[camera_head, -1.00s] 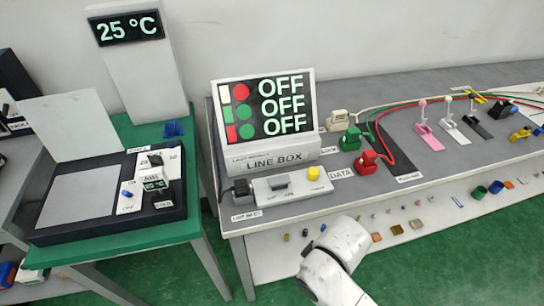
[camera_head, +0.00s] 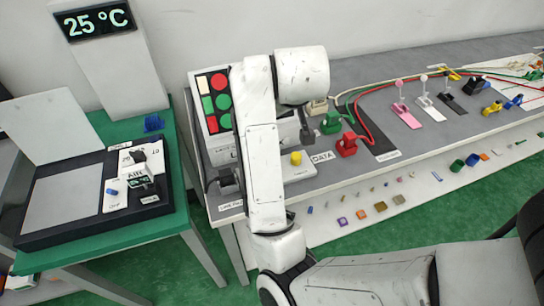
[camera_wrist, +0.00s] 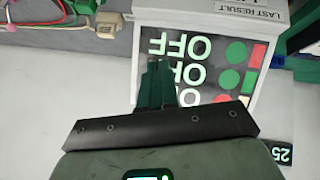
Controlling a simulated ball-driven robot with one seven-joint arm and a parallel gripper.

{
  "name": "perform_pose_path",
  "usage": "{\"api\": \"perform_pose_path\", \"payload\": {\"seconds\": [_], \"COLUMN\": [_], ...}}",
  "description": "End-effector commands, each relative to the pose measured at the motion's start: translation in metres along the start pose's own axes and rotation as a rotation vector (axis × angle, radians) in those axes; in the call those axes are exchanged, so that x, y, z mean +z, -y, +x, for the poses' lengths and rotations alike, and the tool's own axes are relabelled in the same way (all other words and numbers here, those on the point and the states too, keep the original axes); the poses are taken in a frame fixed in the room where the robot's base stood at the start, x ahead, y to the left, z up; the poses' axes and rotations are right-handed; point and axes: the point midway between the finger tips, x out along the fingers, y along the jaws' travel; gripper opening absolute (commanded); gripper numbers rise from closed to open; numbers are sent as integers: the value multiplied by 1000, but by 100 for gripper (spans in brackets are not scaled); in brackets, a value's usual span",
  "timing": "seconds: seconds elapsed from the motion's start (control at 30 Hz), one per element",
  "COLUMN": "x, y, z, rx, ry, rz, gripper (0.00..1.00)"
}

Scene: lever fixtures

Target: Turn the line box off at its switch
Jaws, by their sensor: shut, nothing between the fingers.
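The line box shows its screen (camera_head: 212,100) at the left of my arm in the head view. The screen (camera_wrist: 195,65) appears upside down in the wrist view, with OFF readable in its rows beside red and green circles.
Green (camera_head: 331,123) and red (camera_head: 347,145) plugs with cables stand right of the strip, near a DATA label (camera_head: 322,157). Several small levers are farther right. A green table (camera_head: 180,215) with a temperature device stands at left, across a gap.

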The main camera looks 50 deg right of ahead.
Motion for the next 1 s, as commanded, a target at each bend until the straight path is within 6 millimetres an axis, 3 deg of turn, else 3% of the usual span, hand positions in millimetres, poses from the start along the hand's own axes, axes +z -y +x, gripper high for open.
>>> {"api": "perform_pose_path", "payload": {"seconds": [0.23,0.6,1.0], "x": [4,32,36], "y": [4,41,48], "z": [-14,-29,-32], "rx": [-53,-198,-221], "ry": [138,353,385], "rz": [123,190,193], "gripper": [0,0,0]}}
